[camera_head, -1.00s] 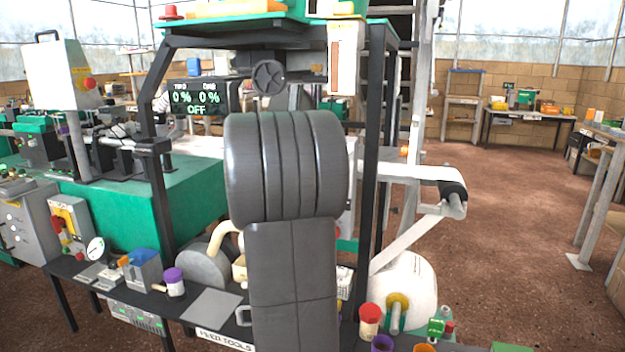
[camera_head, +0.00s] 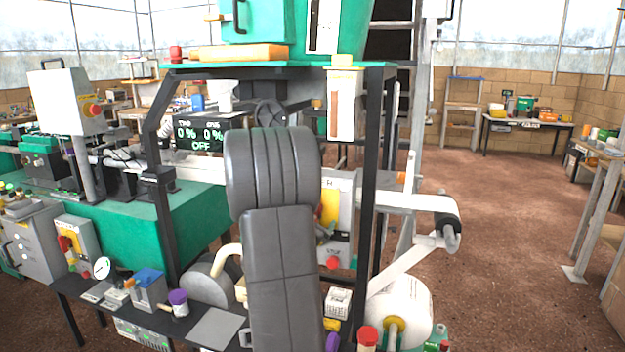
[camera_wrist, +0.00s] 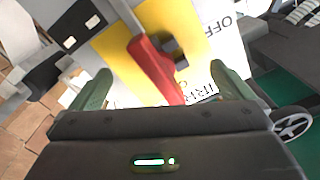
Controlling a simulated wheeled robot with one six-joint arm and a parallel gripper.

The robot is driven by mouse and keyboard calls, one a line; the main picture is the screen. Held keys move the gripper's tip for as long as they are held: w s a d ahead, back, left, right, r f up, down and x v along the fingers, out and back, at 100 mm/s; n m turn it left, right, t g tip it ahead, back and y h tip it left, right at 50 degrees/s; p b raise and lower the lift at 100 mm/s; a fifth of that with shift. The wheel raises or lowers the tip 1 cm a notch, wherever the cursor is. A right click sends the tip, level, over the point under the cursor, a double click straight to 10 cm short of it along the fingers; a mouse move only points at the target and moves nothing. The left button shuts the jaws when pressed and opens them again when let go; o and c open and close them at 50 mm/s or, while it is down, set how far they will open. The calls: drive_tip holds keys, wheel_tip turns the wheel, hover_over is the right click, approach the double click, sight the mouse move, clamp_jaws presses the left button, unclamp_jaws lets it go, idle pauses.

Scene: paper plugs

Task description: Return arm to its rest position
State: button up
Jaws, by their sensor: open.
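Beyond the fingers is a yellow panel with a red switch handle (camera_wrist: 155,68) and a white label reading OFF. I cannot tell how far the panel is from the fingertips; no contact is visible. In the head view my arm stands upright in the middle and hides my gripper. A yellow and grey switch box (camera_head: 333,215) shows just right of the arm.
A black tool table (camera_head: 75,290) holds a gauge, a blue box and a purple-lidded jar (camera_head: 178,302). A black-framed machine with a display (camera_head: 200,132) stands close around the arm. A white paper roll (camera_head: 402,305) is at right. Open floor (camera_head: 500,230) lies farther right.

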drive_tip(key=n+p, duration=0.5)
drive_tip(key=p, duration=0.1)
idle(0.4)
